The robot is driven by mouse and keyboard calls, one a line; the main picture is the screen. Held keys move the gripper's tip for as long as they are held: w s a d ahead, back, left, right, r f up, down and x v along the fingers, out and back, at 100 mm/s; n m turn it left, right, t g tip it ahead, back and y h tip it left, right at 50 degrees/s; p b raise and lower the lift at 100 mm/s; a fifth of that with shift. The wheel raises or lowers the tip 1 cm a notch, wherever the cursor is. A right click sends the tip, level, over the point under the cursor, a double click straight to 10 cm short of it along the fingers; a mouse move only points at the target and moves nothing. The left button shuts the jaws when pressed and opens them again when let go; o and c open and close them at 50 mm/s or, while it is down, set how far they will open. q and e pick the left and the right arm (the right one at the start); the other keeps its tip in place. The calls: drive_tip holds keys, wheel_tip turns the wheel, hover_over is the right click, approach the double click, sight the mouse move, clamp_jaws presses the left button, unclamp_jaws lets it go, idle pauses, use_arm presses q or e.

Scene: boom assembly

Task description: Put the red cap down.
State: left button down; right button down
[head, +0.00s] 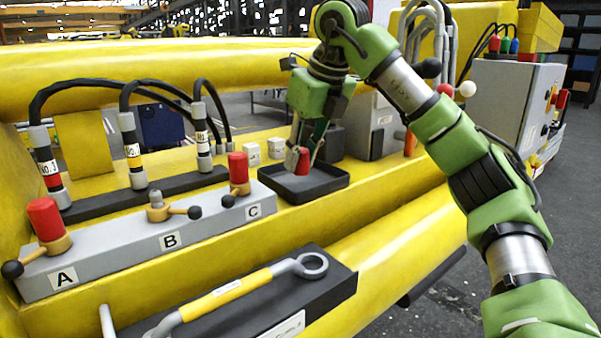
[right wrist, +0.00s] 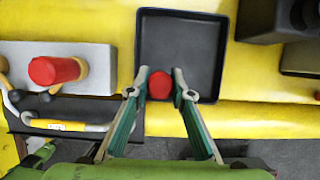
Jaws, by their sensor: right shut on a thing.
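My right gripper (head: 304,160) is low over the black tray (head: 328,185), shut on a red cap (head: 302,165). In the right wrist view the red cap (right wrist: 160,85) sits between the two fingertips, over the near part of the tray (right wrist: 205,55). I cannot tell whether the cap touches the tray floor. The rest of the tray looks empty. Other red caps stand on valve A (head: 46,218) and valve C (head: 238,168) of the grey block. Valve B (head: 157,200) has no red cap. My left gripper is not in view.
A wrench with a yellow handle (head: 226,292) lies on a black holder in front. Hoses with black and silver ends (head: 133,150) stand behind the grey block (head: 120,243). Small white blocks (head: 276,148) and a dark box are behind the tray. A grey cabinet (head: 510,100) stands at right.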

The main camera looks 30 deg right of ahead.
sight(303, 162)
drive_tip(key=shift+w+d+f, duration=0.1)
drive_tip(key=shift+w+f, duration=0.05)
drive_tip(key=shift+f, duration=0.05)
drive_tip(key=shift+w+f, duration=0.15)
drive_tip(key=shift+f, duration=1.65)
drive_tip(key=shift+f, duration=0.1)
drive_tip(key=c, duration=1.8)
unclamp_jaws()
drive_tip(key=shift+r, duration=0.35)
drive_tip(key=p+v, duration=0.1)
drive_tip(key=v, duration=1)
drive_tip(key=shift+s+r, duration=0.25)
